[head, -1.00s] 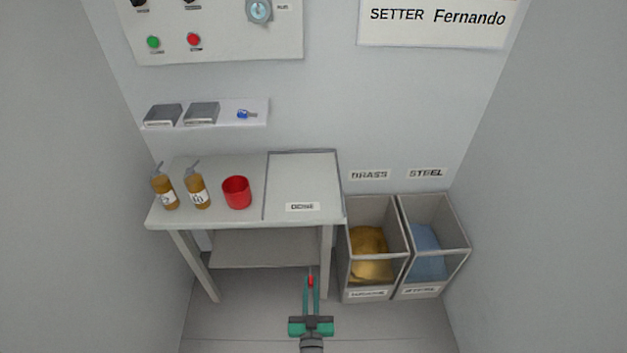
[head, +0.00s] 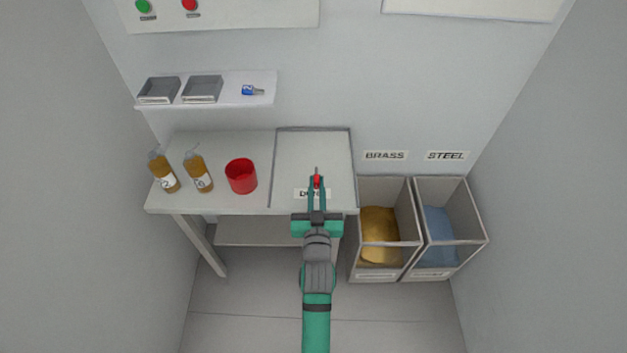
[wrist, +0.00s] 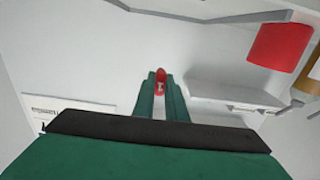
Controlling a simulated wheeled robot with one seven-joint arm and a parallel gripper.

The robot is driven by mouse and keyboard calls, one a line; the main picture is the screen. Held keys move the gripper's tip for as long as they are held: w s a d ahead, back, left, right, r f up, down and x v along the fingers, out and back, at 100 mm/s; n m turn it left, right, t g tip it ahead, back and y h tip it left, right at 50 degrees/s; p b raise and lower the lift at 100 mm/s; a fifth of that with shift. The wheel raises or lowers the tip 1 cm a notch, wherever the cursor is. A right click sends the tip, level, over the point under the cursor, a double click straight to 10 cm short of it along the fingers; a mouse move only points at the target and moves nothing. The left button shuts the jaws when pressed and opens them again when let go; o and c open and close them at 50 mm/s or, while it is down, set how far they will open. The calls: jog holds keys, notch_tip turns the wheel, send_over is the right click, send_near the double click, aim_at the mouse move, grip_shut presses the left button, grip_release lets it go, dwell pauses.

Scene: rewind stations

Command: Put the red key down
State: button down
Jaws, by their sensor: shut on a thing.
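My gripper (head: 317,184) is shut on the red key (head: 317,181), which sticks out between the fingertips with its thin grey shaft pointing away. In the head view they are in front of the right, outlined part of the table (head: 290,150), over the label there, which they partly cover. I cannot tell how high above the surface the key is. In the wrist view the red key (wrist: 160,84) shows between the two green fingers.
A red cup (head: 241,177) and two amber bottles (head: 197,172) stand on the table's left part. A shelf (head: 232,94) behind holds two grey trays (head: 203,88) and a blue key (head: 252,90). BRASS (head: 410,220) and STEEL (head: 470,210) bins stand at right. The outlined area looks clear.

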aim_at(315, 179)
jog(key=w, duration=0.1)
jog(key=w+f, duration=0.1)
jog(key=w, duration=0.2)
jog(key=shift+a+f, duration=0.2)
jog(key=shift+f, duration=0.1)
jog(key=w+f, duration=0.1)
jog(key=f, duration=0.1)
jog(key=w+f, duration=0.3)
jog(key=shift+w+a+f, duration=0.1)
jog(key=shift+a+f, duration=0.15)
jog(key=shift+f, duration=0.1)
jog(key=shift+w+f, duration=0.1)
jog(key=shift+f, duration=1.55)
jog(key=shift+f, duration=0.1)
jog(key=c, duration=1.8)
grip_release()
